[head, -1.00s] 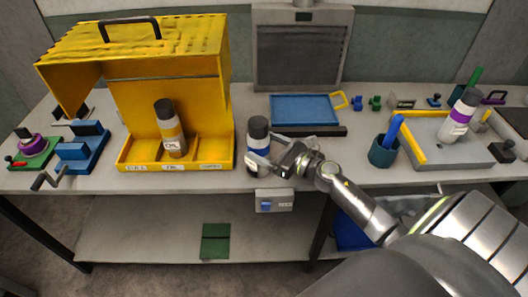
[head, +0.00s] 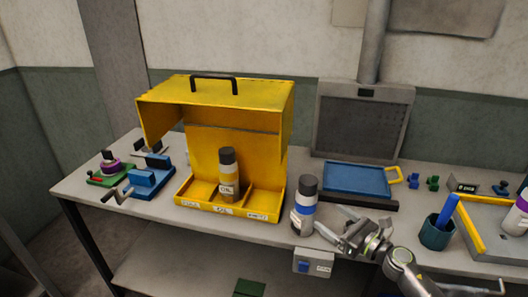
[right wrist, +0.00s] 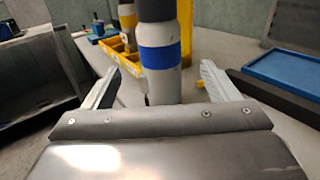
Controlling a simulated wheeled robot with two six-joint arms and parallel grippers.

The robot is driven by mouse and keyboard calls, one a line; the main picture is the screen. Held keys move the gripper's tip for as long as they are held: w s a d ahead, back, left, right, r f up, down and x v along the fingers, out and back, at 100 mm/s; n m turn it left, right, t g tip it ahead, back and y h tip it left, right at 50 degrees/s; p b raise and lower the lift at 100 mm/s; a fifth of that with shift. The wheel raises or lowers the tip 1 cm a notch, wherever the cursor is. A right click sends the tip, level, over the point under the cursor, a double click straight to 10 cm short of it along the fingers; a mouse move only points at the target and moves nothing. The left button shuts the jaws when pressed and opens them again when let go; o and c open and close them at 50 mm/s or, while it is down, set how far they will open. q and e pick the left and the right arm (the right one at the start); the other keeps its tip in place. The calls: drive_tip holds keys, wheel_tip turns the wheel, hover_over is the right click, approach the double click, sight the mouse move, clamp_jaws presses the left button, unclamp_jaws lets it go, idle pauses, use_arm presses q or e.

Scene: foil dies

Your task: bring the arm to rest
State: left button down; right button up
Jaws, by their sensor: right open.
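My right gripper (head: 338,228) is beside the front edge of the table, just right of a white bottle with a blue band and dark cap (head: 303,208). In the right wrist view the gripper (right wrist: 150,85) is open, and the same bottle (right wrist: 160,58) stands upright just beyond and between its two fingers. The bottle stands on the table, right of the yellow box. My left gripper is in neither view.
A yellow box (head: 240,108) with compartments holds an upright OIL bottle (head: 229,175). A blue tray (head: 357,180), a dark teal cup (head: 436,233) and a blue vise (head: 150,178) stand on the table. A grey panel (head: 362,120) stands behind.

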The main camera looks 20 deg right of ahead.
drive_tip(key=s+d+f+m+g+h, duration=0.15)
drive_tip(key=s+m+h, duration=0.5)
drive_tip(key=m, duration=0.75)
drive_tip(key=s+d+f+m+g+h, duration=0.1)
drive_tip(key=s+d+f+m+h, duration=0.2)
drive_tip(key=s+m+h, duration=0.75)
drive_tip(key=s+a+f+m+g+y, duration=0.3)
drive_tip(key=s+a+m+g+y, duration=0.15)
drive_tip(key=s+m, duration=0.35)
drive_tip(key=s+a+f+m+g+y, duration=0.3)
drive_tip(key=s+a+m+g, duration=0.2)
drive_tip(key=s+m, duration=0.3)
wheel_tip(320, 180, down, 25)
drive_tip(key=d+g, duration=0.2)
drive_tip(key=s+a+f+g+y, duration=0.1)
drive_tip(key=s+f, duration=1.4)
drive_tip(key=shift+a+f+m, duration=0.35)
drive_tip(key=shift+f+m, duration=0.05)
drive_tip(key=shift+m, duration=0.05)
drive_tip(key=shift+c, duration=0.3)
